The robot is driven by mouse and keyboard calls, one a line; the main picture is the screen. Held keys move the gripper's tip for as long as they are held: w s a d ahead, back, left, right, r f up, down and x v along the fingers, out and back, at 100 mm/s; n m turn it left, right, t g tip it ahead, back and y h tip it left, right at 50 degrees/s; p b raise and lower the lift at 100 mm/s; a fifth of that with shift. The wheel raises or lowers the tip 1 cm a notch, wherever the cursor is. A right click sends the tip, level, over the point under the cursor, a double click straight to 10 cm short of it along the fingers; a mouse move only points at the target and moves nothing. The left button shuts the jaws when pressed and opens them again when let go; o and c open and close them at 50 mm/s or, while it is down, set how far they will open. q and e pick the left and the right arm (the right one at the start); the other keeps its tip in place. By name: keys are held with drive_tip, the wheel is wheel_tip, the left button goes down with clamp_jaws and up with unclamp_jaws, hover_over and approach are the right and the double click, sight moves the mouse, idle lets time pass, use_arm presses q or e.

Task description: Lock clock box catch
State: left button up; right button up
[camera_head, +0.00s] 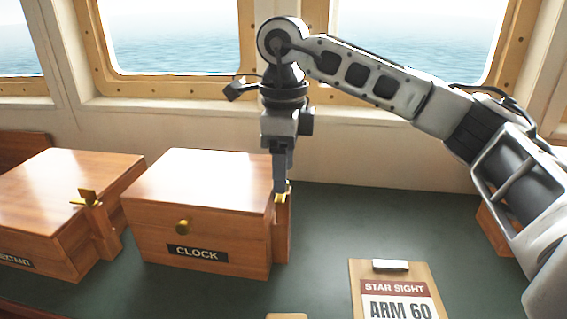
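The clock box (196,213) is a closed wooden box with a brass knob and a black CLOCK label on its front. Its brass catch (280,198) sits at the right side, on a wooden block (283,235). My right gripper (280,190) points straight down at that catch, with its fingertips at or touching it. The fingers hide part of the catch, so its position is unclear. The fingers overlap from this angle, and I cannot see whether they are open or shut on it. My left gripper is out of view.
A second wooden box (70,205), its label partly cut off, stands at the left with a raised brass catch (88,197). A clipboard (397,290) reading STAR SIGHT, ARM 60 lies at the front right.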

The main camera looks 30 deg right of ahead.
drive_tip(key=c, duration=0.9)
drive_tip(key=shift+m, duration=0.4)
drive_tip(key=m, duration=0.2)
drive_tip(key=shift+m, duration=0.4)
drive_tip(key=m, duration=0.5)
drive_tip(key=shift+b, duration=0.4)
drive_tip(key=m, duration=0.9)
drive_tip(key=shift+r, duration=0.1)
drive_tip(key=shift+m, duration=0.3)
